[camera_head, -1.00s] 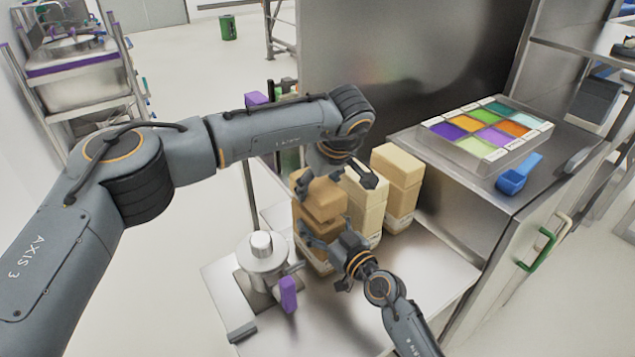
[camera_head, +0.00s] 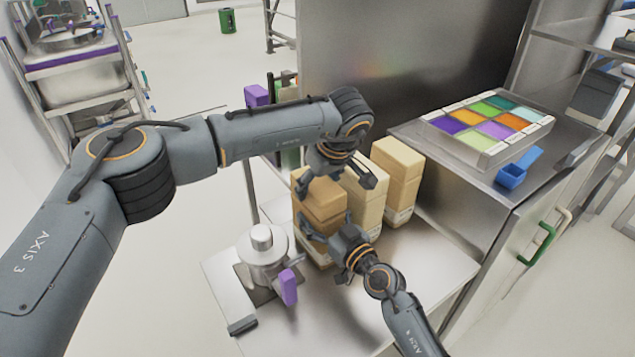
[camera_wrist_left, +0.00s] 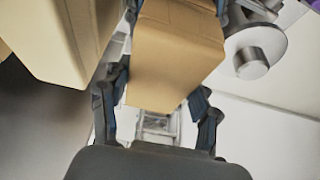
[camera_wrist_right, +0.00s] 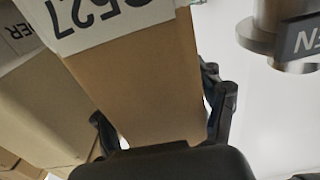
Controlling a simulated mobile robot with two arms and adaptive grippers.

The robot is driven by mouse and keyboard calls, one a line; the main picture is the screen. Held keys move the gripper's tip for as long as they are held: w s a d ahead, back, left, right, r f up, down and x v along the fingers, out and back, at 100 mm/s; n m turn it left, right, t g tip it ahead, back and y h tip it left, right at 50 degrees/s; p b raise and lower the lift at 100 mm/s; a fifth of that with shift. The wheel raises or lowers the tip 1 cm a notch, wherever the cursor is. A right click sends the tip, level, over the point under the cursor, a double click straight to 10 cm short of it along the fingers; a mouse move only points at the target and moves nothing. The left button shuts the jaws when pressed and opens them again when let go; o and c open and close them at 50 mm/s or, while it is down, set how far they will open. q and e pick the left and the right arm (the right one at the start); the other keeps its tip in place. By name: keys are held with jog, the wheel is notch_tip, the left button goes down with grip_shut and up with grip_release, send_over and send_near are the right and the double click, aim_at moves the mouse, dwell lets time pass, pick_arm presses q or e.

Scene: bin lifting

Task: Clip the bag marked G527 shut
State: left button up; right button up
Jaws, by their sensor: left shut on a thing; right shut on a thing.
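The bag marked G527 is the brown paper bag (camera_head: 322,204), the front one in a row on the steel table. Its white label (camera_wrist_right: 110,18) shows upside down in the right wrist view, with only "527" clear. My left gripper (camera_head: 337,183) reaches over the bag's top from behind, its fingers on either side of it. The brown paper (camera_wrist_left: 175,55) also shows between these fingers in the left wrist view. My right gripper (camera_head: 328,232) is shut on the bag from the near side, below the left one. I cannot make out a clip.
Two paler bags (camera_head: 398,170) stand close behind and right. A tray of coloured compartments (camera_head: 487,125) and a blue scoop (camera_head: 517,168) lie on the counter. The table's front right is clear.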

pick_arm(q)
jog(key=shift+f, duration=0.45)
jog(key=o, duration=1.2)
jog(key=shift+r, duration=0.1)
jog(key=v, duration=1.1)
jog(key=shift+s+d+r, duration=0.1)
jog(key=shift+r, duration=0.3)
pick_arm(e)
jog(key=o, duration=1.8)
jog(key=shift+c, duration=0.2)
jog(key=v, duration=1.2)
